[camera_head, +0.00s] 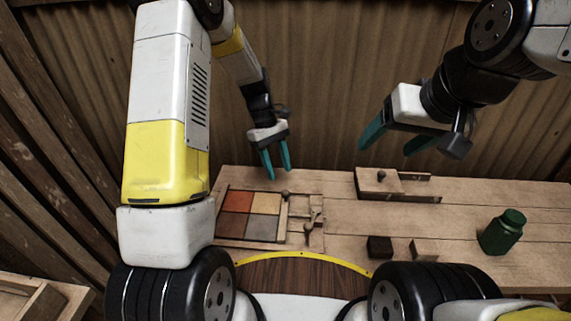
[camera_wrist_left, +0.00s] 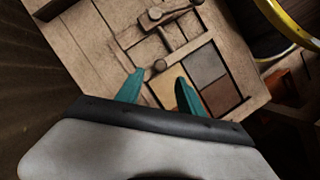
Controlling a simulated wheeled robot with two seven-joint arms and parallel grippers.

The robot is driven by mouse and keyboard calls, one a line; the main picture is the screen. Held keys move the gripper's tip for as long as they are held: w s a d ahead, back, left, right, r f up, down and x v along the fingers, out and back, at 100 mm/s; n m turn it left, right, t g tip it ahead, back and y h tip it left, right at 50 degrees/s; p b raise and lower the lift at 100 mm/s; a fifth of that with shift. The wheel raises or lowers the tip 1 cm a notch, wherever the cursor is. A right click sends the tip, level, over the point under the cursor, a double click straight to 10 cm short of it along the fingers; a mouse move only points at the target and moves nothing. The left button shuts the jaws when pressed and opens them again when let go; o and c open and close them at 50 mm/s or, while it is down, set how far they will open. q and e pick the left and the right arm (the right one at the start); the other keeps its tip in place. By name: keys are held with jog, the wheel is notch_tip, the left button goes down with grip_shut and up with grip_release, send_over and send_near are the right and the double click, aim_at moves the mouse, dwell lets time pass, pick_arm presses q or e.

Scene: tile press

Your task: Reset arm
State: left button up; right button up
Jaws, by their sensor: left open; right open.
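My left gripper (camera_head: 277,163) is open and empty, with its teal fingers pointing down above the far side of the tile frame. In the left wrist view its fingertips (camera_wrist_left: 160,80) show in front of the tile frame (camera_wrist_left: 262,88). The tile frame (camera_head: 218,222) holds an orange tile (camera_head: 237,202), a yellow tile (camera_head: 266,204), a brown tile (camera_head: 231,225) and a grey tile (camera_head: 262,228). A wooden press with a knobbed lever (camera_head: 310,217) sits at its right. My right gripper (camera_head: 390,142) is open and empty, raised in the air above the back of the table.
A dark block (camera_head: 380,247), a light wooden block (camera_head: 424,249) and a green jar (camera_head: 503,231) stand toward the front right. The bench between them is clear. Walls close in behind and at left.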

pick_arm(q)
jog(key=shift+w+a+r, duration=0.15)
jog(key=shift+r, duration=0.35)
jog(key=s+a+r+m+t, duration=0.2)
jog(key=s+r, duration=0.2)
jog(key=r, duration=0.4)
jog(key=s+a+r+m+t, duration=0.1)
jog(key=s+r+m+t, duration=0.15)
jog(key=r, duration=0.55)
jog(key=s+a+r+m+t, duration=0.1)
jog(key=s+r+m+t, duration=0.1)
jog(key=s, duration=0.5)
jog(key=s+a+r+m+t+y, duration=0.1)
jog(key=s+a+r+m+t, duration=0.1)
jog(key=s, duration=0.5)
notch_tip(320, 180, up, 2)
jog(key=shift+s+r+m+t, duration=0.25)
jog(key=shift+s+m+t, duration=0.2)
jog(key=shift+m, duration=0.1)
